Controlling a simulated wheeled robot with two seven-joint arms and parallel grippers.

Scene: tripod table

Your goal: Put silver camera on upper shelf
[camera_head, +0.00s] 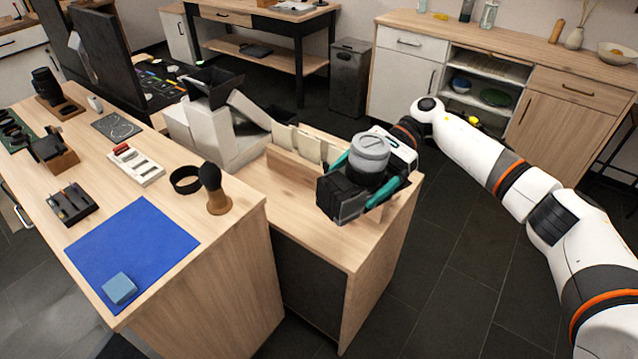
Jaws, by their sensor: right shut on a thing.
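A camera with a boxy black body (340,196) and a silver-grey round lens (370,150) is held above the right end of the lower wooden counter (330,240). My right gripper (360,182), with teal fingers, is shut on it, one finger on each side. The lens points up. The gap between camera and counter is hard to judge. A back cabinet has an open bay with an upper shelf (487,68) and a lower shelf holding bowls. Whether this is the shelf in the task is unclear. My left gripper is not in view.
A higher wooden desk (235,235) at left carries a blue mat (130,250), a blue block (120,288), a brush (213,190) and a black ring (186,180). White boxes (215,135) stand behind. A grey bin (350,78) is beside the back cabinet. Dark floor lies open at right.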

